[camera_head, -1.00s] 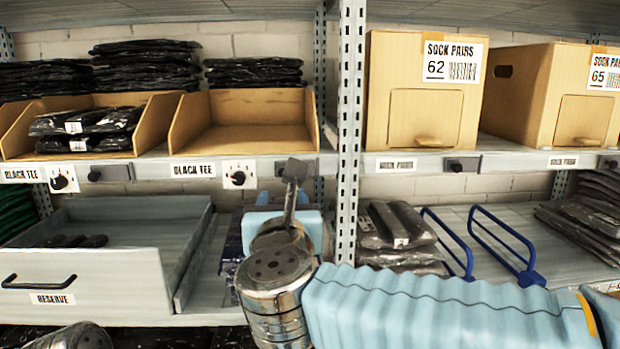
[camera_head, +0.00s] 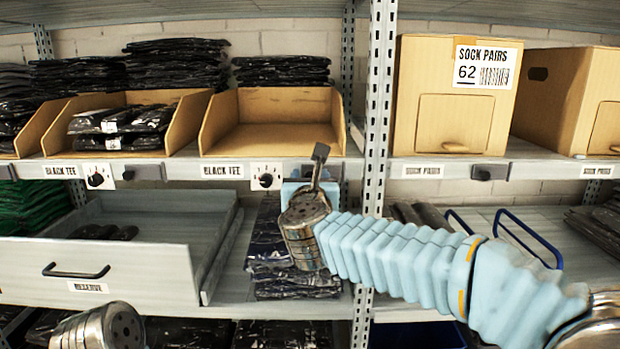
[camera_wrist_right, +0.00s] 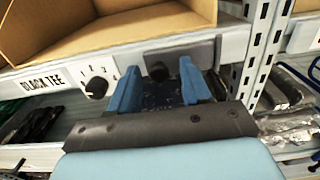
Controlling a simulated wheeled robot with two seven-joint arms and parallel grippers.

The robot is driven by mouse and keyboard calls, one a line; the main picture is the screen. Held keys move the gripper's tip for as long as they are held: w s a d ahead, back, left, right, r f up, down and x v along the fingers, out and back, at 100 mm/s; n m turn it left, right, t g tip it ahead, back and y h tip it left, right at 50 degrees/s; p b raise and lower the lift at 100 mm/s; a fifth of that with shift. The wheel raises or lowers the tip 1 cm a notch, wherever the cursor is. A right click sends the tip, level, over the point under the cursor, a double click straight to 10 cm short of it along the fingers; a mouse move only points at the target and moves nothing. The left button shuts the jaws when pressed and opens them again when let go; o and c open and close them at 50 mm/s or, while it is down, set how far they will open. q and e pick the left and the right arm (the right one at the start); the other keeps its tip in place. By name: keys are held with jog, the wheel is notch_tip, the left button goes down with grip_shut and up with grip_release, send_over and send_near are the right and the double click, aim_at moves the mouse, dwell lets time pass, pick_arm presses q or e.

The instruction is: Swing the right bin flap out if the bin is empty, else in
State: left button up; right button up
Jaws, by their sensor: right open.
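The right open cardboard bin (camera_head: 272,140), above a BLACK TEE label, looks empty. Its bare floor shows in the head view. The left bin (camera_head: 185,125) holds dark packs. Below the right bin, a grey plate (camera_wrist_right: 200,52) with a dark knob (camera_wrist_right: 158,72) sits on the shelf's front rail. I cannot tell whether this plate is the flap. My right gripper (camera_wrist_right: 158,66) is open, its blue fingers on either side of the knob in the picture. Contact cannot be told. In the head view my right gripper (camera_head: 298,194) hides most of the plate. My left gripper is out of frame.
A numbered dial (camera_head: 265,177) is just left of the plate. A perforated upright post (camera_head: 377,140) stands close on the right. A RESERVE drawer (camera_head: 125,270) is pulled out at lower left. Closed SOCK PAIRS boxes (camera_head: 415,110) stand at the right.

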grip_shut()
dwell(0.3)
